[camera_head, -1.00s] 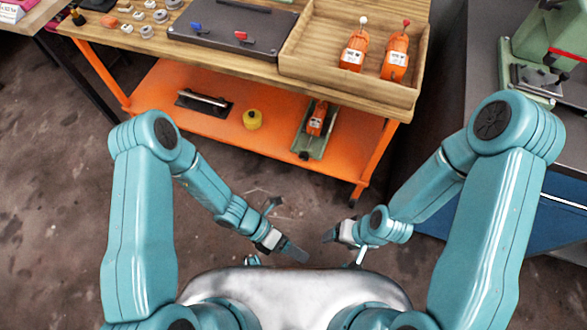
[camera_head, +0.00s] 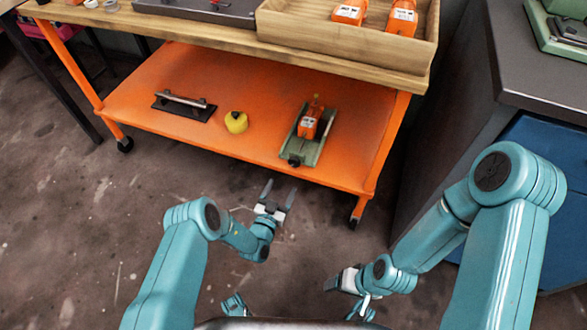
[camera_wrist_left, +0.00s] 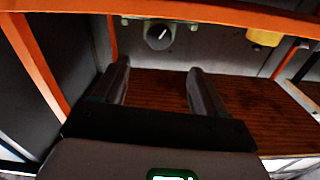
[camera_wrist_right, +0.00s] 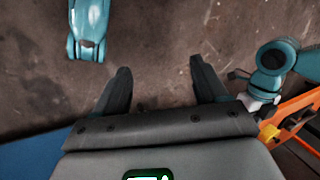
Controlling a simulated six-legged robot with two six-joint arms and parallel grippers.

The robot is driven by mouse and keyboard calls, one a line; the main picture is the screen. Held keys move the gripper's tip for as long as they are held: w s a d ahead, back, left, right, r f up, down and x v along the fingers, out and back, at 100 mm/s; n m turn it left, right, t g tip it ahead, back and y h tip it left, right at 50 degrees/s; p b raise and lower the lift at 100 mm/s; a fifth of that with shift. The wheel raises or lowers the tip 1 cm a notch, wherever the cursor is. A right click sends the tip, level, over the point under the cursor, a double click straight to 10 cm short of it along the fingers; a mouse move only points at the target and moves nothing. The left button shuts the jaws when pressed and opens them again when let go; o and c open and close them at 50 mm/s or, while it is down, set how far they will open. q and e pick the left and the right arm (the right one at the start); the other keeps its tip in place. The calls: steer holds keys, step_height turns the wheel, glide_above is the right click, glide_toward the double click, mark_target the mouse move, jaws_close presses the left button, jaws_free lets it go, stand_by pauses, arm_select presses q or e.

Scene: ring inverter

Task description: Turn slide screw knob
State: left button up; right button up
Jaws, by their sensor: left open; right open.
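The green slide (camera_head: 306,140) with an orange device on it lies on the orange lower shelf of the cart. Its dark round screw knob (camera_head: 294,162) is at the near end, by the shelf's front edge. In the left wrist view the knob (camera_wrist_left: 159,36) shows a white mark and sits beyond the fingertips. My left gripper (camera_head: 280,188) is open and empty, in front of and apart from the knob, fingers pointing to the shelf. My right gripper (camera_head: 338,281) is low near my body, away from the slide; the right wrist view shows its open, empty fingers (camera_wrist_right: 160,67).
On the orange shelf (camera_head: 255,80), a yellow pot (camera_head: 236,122) and a black plate with a bar handle (camera_head: 184,105) lie left of the slide. A wooden tray (camera_head: 345,44) is on the top above. A grey cabinet stands at right. The floor before the cart is clear.

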mark_target(294, 164)
arm_select(q)
steer(key=b+x, duration=0.2)
steer(key=x, duration=0.3)
steer(key=b+x, duration=0.2)
steer(key=x, duration=0.3)
steer(key=shift+w+d+f, duration=0.1)
steer(key=shift+f, duration=0.15)
steer(key=shift+w+d+r, duration=0.15)
steer(key=shift+w, duration=0.3)
arm_select(e)
steer(key=f, duration=0.3)
steer(key=w+f, duration=0.1)
steer(key=shift+d+f, duration=0.35)
arm_select(q)
steer(key=shift+c, duration=0.3)
steer(key=c, duration=1)
steer(key=shift+m+b, duration=0.6)
steer(key=shift+b, duration=0.05)
steer(key=shift+m, duration=0.8)
arm_select(e)
steer(key=shift+w+d+f+m, duration=0.15)
steer(key=shift+f+m, duration=0.15)
steer(key=shift+f, duration=0.25)
